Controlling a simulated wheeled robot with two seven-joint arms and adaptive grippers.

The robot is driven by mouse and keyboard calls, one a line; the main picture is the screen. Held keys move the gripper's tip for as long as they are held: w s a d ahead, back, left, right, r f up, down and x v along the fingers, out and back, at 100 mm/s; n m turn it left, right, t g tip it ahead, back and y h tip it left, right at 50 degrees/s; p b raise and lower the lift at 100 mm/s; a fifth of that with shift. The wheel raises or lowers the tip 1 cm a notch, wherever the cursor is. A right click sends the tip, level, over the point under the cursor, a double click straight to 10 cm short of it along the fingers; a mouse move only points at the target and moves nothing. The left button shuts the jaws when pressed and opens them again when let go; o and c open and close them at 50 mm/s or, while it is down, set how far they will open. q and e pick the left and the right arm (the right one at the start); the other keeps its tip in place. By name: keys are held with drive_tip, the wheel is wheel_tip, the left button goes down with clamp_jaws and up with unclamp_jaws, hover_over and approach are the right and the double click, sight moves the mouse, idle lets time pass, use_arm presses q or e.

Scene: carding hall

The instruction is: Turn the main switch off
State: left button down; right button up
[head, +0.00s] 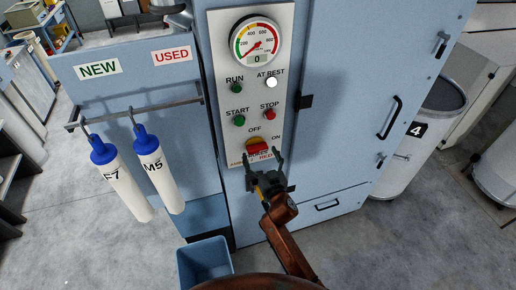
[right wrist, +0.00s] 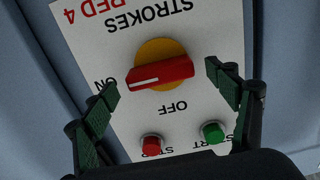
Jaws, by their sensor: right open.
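The main switch (head: 257,146) is a red handle on a yellow disc, low on the white control panel (head: 268,182). In the right wrist view the main switch (right wrist: 160,74) appears upside down, its handle nearly level. The white mark on the handle points toward the ON label; OFF is printed a quarter turn away. My right gripper (head: 263,164) is open just below the switch in the head view. In the right wrist view its two fingers stand apart on either side of the switch, with no clear contact. My left gripper is out of view.
Above the switch are the green START button (head: 239,121), red STOP button (head: 269,115), white lit AT REST lamp (head: 271,82) and a gauge (head: 257,43) reading 0. A blue bin (head: 205,262) stands on the floor.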

sight(259, 152)
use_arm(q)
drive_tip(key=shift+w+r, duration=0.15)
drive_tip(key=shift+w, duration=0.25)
use_arm(e)
drive_tip(key=shift+x, duration=1.8)
drive_tip(key=shift+c, duration=0.5)
drive_tip(key=c, duration=1.1)
drive_tip(key=shift+o, duration=0.2)
